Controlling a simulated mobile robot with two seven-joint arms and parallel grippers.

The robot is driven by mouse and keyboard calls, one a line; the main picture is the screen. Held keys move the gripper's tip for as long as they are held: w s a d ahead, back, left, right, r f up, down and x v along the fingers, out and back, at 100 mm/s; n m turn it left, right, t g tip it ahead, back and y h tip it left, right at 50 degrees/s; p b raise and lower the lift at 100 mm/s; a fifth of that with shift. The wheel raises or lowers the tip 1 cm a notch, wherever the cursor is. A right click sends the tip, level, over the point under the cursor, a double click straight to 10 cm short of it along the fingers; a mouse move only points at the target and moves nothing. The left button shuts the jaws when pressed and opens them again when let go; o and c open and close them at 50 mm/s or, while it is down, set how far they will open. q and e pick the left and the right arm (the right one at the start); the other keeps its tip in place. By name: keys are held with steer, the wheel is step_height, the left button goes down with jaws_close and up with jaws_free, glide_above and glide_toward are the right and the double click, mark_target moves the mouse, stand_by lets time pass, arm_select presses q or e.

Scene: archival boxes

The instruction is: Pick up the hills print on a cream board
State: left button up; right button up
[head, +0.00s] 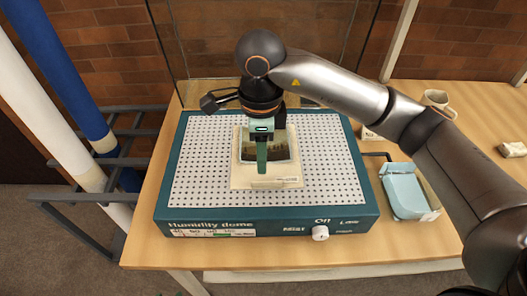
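The hills print on a cream board (243,181) lies on the white perforated top of the teal humidity dome base (185,212). Its picture is a dark landscape with a pale lower edge, and a small label sits on the board's lower right. My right gripper (262,168) points down over the middle of the print and hides part of the picture. Its fingers are seen in line, so I cannot tell whether they are open or touching the board. My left gripper is out of view.
A clear panel (210,50) stands behind the base. A light blue folder (403,191) in a tray and a cream mug (437,100) are on the right of the wooden table (150,190). Blue and white rolls (55,125) lean on a rack at left.

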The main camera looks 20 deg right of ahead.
mark_target(263, 180)
step_height(263, 180, down, 8)
steer(key=shift+s+d+f+p, duration=0.15)
steer(key=shift+f+p, duration=0.1)
steer(key=shift+p, duration=0.45)
jaws_close()
stand_by(1.1)
